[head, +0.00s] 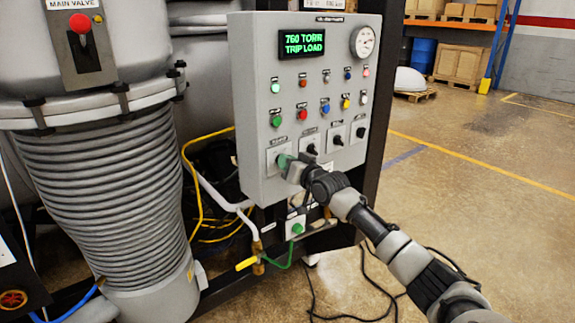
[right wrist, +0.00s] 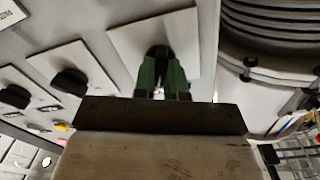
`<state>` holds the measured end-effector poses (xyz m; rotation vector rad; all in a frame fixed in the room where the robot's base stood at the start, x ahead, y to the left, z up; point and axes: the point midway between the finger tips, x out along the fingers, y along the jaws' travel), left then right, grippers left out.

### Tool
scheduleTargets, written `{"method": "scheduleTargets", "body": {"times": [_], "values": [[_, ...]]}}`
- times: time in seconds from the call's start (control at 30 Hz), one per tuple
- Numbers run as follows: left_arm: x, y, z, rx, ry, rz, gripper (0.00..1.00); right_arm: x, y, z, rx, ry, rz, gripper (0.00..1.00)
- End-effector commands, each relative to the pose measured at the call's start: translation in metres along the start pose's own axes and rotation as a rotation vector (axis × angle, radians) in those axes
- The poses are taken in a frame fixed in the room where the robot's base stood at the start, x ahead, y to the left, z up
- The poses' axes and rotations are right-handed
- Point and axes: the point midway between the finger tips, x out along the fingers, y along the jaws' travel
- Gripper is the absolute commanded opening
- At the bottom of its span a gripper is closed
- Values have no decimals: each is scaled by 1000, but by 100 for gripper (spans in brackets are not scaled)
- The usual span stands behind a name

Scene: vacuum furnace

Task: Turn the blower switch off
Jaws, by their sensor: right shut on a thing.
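The grey control panel (head: 252,90) carries a bottom row of black rotary switches on pale square plates. The labels above them are too small to read, so I cannot tell by name which one is the blower switch. My right gripper (head: 286,163) is at the leftmost switch of that row, seen from the head. In the right wrist view its green fingers (right wrist: 160,76) are shut on a black knob (right wrist: 157,51) in front of a pale plate (right wrist: 122,43). The fingers and the gripper body hide most of the knob, so its angle is unclear. My left gripper is out of view.
Neighbouring knobs (head: 312,149) sit close to the right. Coloured buttons and lamps (head: 302,115) are above, under a display (head: 303,44) reading "760 TORR TRIP LOAD". A ribbed bellows (head: 100,190) stands left. A yellow-handled valve (head: 247,263) is below. The floor at right is open.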

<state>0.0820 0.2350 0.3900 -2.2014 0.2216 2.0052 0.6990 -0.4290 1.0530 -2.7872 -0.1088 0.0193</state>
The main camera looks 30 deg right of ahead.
Motion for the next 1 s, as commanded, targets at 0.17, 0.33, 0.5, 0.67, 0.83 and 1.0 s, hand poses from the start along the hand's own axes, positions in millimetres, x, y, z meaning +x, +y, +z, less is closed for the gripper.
{"method": "scheduleTargets", "body": {"times": [0.17,0.33,0.5,0.67,0.83,1.0], "values": [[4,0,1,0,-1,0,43,0,0,1,-159,0,0,0],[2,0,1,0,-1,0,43,0,-1,0,-321,-2,0,0],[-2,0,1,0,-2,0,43,0,-2,0,-480,-3,0,0],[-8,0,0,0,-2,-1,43,0,-2,0,-617,-3,0,0],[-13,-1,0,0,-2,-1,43,0,-2,0,-734,-3,0,0],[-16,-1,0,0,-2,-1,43,0,-2,1,-818,-3,0,0]]}}
